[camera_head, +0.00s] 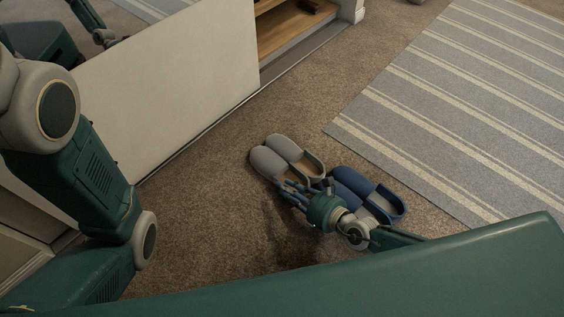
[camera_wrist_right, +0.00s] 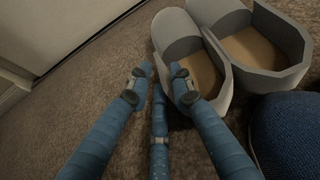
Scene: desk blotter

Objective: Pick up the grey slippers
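The pair of grey slippers (camera_head: 272,162) lies side by side on the brown carpet, with tan insoles. In the right wrist view the nearer grey slipper (camera_wrist_right: 176,37) is right at the fingertips. My right gripper (camera_head: 287,186) is low at the near, open end of the grey slippers. Its blue fingers (camera_wrist_right: 161,75) stand apart: one tip is beside the slipper's left wall, another overlaps its side and opening. I cannot tell whether they touch it. My left arm shows on the left; its gripper is not seen.
A pair of blue slippers (camera_head: 352,181) lies just right of the grey pair, partly behind my right wrist; one also shows in the right wrist view (camera_wrist_right: 290,135). A striped rug (camera_head: 450,110) is at the right. A pale panel (camera_head: 170,80) stands at the left.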

